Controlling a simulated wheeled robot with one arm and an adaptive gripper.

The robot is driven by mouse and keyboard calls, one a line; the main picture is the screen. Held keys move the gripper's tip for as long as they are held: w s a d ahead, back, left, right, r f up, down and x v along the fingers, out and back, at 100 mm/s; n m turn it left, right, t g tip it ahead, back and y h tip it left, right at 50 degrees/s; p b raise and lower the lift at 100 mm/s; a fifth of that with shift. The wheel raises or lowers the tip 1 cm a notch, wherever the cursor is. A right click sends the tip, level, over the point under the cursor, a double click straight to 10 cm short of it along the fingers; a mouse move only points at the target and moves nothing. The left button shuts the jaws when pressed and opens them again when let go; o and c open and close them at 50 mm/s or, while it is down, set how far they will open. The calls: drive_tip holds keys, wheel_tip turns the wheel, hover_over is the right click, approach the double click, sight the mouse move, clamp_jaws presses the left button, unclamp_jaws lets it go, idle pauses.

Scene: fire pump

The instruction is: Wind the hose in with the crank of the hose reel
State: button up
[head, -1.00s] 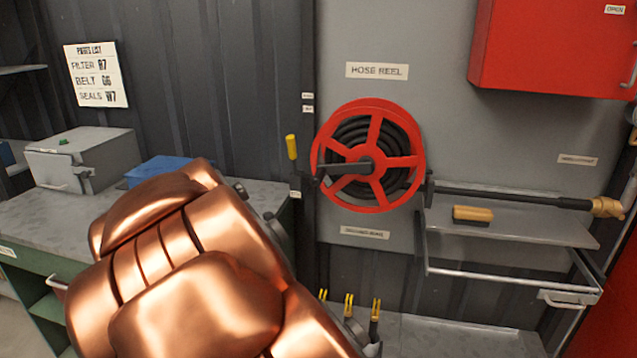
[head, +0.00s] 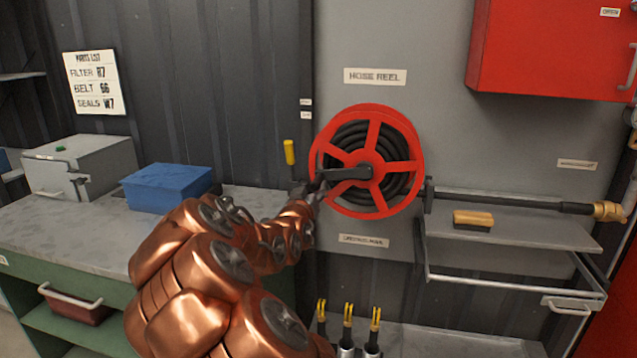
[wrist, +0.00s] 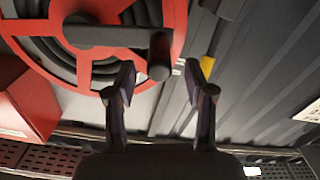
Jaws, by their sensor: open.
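The red hose reel (head: 402,176) is mounted on the grey wall panel, with black hose (head: 345,137) coiled inside it. Its dark crank (head: 343,174) points left from the hub. In the wrist view the crank arm (wrist: 105,36) ends in a dark cylindrical handle (wrist: 158,58). My gripper (head: 312,188) is at the crank's left end in the head view, which partly hides the handle there. In the wrist view my gripper (wrist: 160,77) is open, its fingertips on either side of the handle's near end. I cannot tell whether they touch it.
A yellow-ended lever (head: 290,152) stands just left of the reel. A shelf (head: 525,234) with a brush (head: 473,219) and a pipe nozzle (head: 607,211) are to the right. A blue box (head: 165,187) sits on the left bench. Several yellow-tipped tools (head: 348,310) stand below.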

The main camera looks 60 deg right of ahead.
drive_tip(key=shift+p+x, duration=0.65)
drive_tip(key=shift+x, duration=2.45)
clamp_jaws()
